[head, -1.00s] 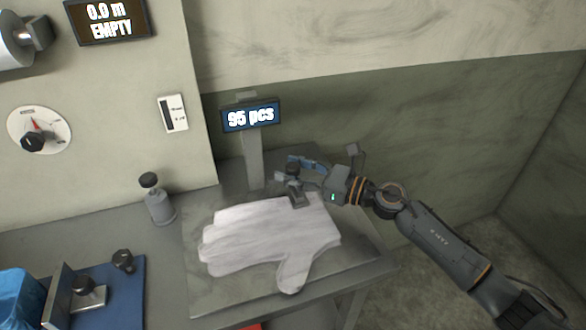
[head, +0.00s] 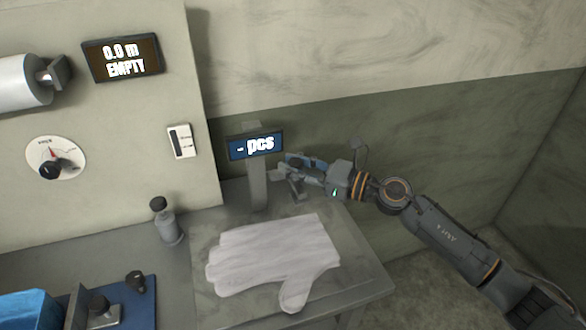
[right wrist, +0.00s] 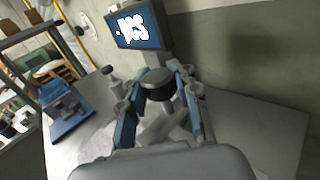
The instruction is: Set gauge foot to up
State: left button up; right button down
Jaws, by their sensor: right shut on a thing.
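The gauge stands at the back of the grey plate, with a post (head: 258,188) and a blue display (head: 256,146) reading "- pcs". The gauge foot (head: 297,190) is a small grey piece with a dark round knob, raised clear of the glove stack. My right gripper (head: 300,168) is shut on the foot's knob. In the right wrist view, the dark knob (right wrist: 157,82) sits between the two blue-sided fingers. The pale glove stack (head: 275,258) lies flat on the plate below. My left gripper is out of view.
A grey knobbed cylinder (head: 167,222) stands left of the plate. A blue board (head: 138,300) with clamp-like parts lies at the lower left. The wall panel carries a dial (head: 56,158), a white switch plate (head: 182,142) and an "EMPTY" display (head: 122,58).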

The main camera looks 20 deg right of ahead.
jog(key=c, duration=1)
grip_release()
jog(key=shift+s+d, duration=0.1)
jog(key=shift+d, duration=0.1)
jog(key=shift+s+d+f, duration=0.1)
jog(key=shift+s+d, duration=0.1)
jog(key=shift+s, duration=0.05)
jog(key=v, duration=1.1)
jog(key=shift+s+d, duration=0.15)
